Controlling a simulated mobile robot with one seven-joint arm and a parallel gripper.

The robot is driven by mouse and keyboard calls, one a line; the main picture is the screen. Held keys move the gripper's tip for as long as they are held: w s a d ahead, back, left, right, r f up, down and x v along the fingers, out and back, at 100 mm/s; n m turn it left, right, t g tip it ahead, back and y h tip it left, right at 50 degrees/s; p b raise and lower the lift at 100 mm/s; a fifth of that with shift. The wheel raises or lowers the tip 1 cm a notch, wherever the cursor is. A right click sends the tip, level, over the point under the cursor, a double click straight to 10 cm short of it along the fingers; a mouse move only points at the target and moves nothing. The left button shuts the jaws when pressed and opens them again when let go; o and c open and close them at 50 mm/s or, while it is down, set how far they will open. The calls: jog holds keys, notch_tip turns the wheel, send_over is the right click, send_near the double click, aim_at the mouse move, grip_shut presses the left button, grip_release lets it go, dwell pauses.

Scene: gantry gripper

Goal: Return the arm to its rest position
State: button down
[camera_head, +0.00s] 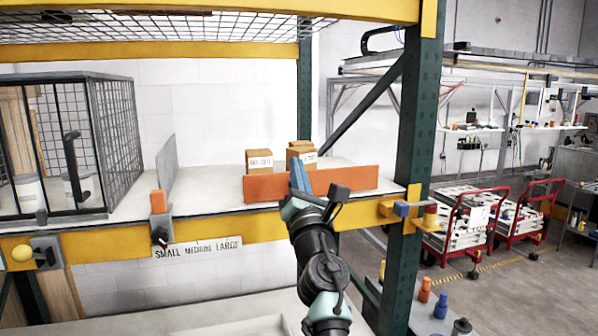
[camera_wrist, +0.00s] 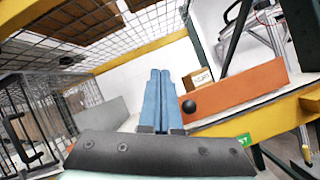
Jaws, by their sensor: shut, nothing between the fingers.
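My gripper (camera_head: 300,178) is in front of the rack shelf, at the orange board (camera_head: 345,179) along the shelf's front edge. Its blue fingers are shut together with nothing between them, as the wrist view (camera_wrist: 159,100) also shows. My dark arm rises from the bottom middle of the head view to the shelf. Small cardboard boxes (camera_head: 259,161) stand behind the orange board. In the wrist view one box (camera_wrist: 197,78) shows just right of the fingertips, and the orange board (camera_wrist: 240,90) lies to their right with a dark round knob on it.
A wire mesh cage (camera_head: 118,135) stands on the shelf at left, beside a grey divider (camera_head: 166,170). A green rack post (camera_head: 411,160) rises right of my arm. The yellow beam (camera_head: 110,243) runs along the shelf front. Red carts (camera_head: 470,222) stand on open floor at right.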

jog(key=s+d+m+t+h+b, duration=0.2)
jog(key=s+m+b, duration=1.4)
jog(key=s+m, duration=1.6)
jog(key=s+t+h, duration=0.2)
jog(key=s, duration=0.1)
jog(key=shift+s+r, duration=0.25)
jog(key=shift+s, duration=0.1)
